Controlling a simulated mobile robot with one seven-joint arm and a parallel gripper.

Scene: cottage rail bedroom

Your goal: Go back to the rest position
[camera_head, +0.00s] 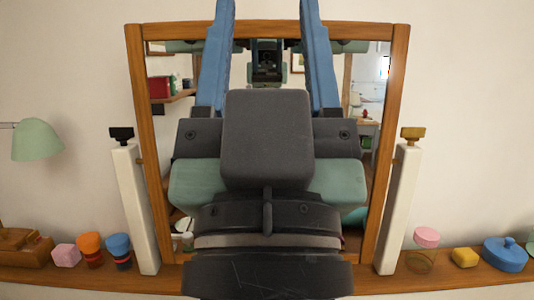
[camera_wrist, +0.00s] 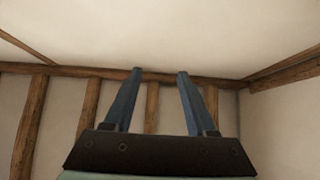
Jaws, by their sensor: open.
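My gripper (camera_head: 266,55) fills the middle of the head view, raised in front of the mirror (camera_head: 142,100). Its two blue fingers point up and stand wide apart, with nothing between them. In the wrist view my gripper (camera_wrist: 156,85) is also open and empty, with the ceiling and upper wall beyond it. My wrist and gripper body hide much of the mirror and the middle of the shelf.
A wooden shelf (camera_head: 75,279) runs below the mirror. On its left are a pink block (camera_head: 66,255), an orange cup (camera_head: 90,250) and a blue cup (camera_head: 119,250). On its right are a yellow block (camera_head: 465,257) and a blue lidded pot (camera_head: 505,254). A green lamp (camera_head: 37,140) is at left.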

